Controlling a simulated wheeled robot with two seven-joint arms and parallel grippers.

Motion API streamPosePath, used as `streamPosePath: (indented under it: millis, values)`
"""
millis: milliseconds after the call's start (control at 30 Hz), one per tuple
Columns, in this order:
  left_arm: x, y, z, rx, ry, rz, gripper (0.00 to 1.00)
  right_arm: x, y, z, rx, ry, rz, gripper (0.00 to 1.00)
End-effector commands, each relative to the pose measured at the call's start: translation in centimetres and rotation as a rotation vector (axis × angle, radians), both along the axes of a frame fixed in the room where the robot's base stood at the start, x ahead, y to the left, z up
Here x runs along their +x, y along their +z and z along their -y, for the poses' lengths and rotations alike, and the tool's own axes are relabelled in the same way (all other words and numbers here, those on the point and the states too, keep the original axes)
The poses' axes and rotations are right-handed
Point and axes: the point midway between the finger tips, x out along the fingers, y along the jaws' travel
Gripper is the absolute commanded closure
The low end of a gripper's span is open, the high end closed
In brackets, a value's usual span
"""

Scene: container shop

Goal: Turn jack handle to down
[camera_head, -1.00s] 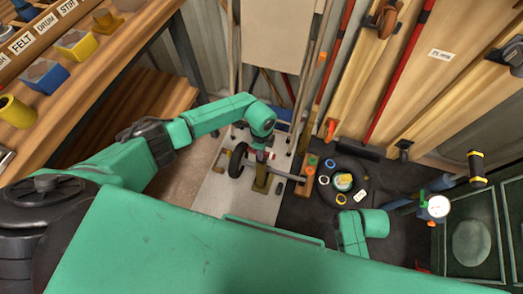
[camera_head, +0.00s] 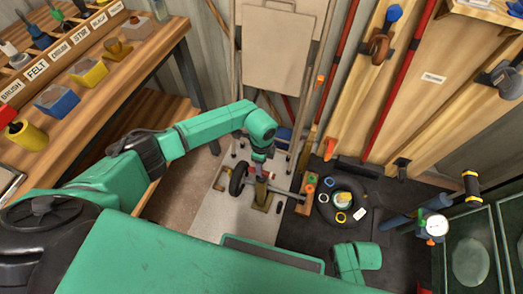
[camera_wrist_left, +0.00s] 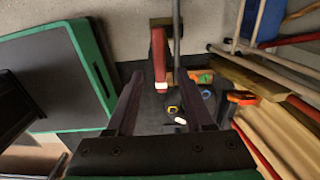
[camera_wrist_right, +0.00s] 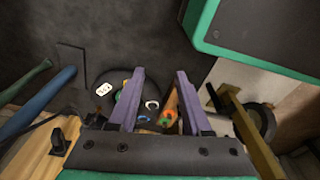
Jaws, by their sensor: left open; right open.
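The jack (camera_head: 262,194) is an olive post standing on a pale floor mat, with a black wheel at its left and a grey bar running to the right. A red handle (camera_head: 258,171) shows right below my left gripper (camera_head: 260,156). In the left wrist view the red handle (camera_wrist_left: 159,60), with a white tip, lies between the open jaws (camera_wrist_left: 165,103), a grey rod beside it; I cannot tell whether a finger touches it. My right gripper (camera_wrist_right: 158,97) is open and empty over the dark mat. In the head view only its green arm shows.
A round black tray (camera_head: 325,212) with small coloured parts and a wooden block (camera_head: 308,190) stand right of the jack. A workbench (camera_head: 100,85) is at left. Tools and boards lean on the back wall. A dark green case (camera_head: 475,255) is at right.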

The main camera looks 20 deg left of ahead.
Motion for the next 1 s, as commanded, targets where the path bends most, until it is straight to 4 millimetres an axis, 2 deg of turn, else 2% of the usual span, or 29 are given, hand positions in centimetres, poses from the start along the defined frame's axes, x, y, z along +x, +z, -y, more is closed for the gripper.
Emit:
streamPosePath:
  millis: [33,100,200,300,433,900,967,1000]
  values:
    - [0.1,2.1,-0.1,0.0,0.0,0.004,0.47,-0.6,-0.1,0.2,-0.003,0.002,-0.005,0.51]
    - [0.1,4.1,-0.1,0.001,0.0,0.004,0.47,-1.4,-0.9,0.4,-0.006,0.005,-0.006,0.51]
    - [0.1,6.4,-0.1,0.001,0.0,0.003,0.47,-2.3,-1.8,0.6,-0.007,0.009,-0.007,0.51]
    - [0.1,7.9,-0.1,0.001,0.001,0.002,0.47,-2.8,-2.3,0.8,-0.009,0.013,-0.006,0.51]
    - [0.0,8.5,0.0,0.001,0.002,-0.001,0.47,-3.0,-2.6,0.8,-0.009,0.014,-0.006,0.51]
    - [0.0,8.4,0.0,-0.002,0.001,-0.002,0.47,-3.0,-2.6,0.8,-0.009,0.014,-0.006,0.51]
    - [-0.2,8.7,0.7,-0.034,-0.01,-0.013,0.47,-3.1,-2.3,0.8,-0.009,0.015,-0.007,0.51]
    - [-0.6,9.0,1.8,-0.09,-0.028,-0.029,0.47,-3.3,-1.9,0.8,-0.009,0.015,-0.008,0.51]
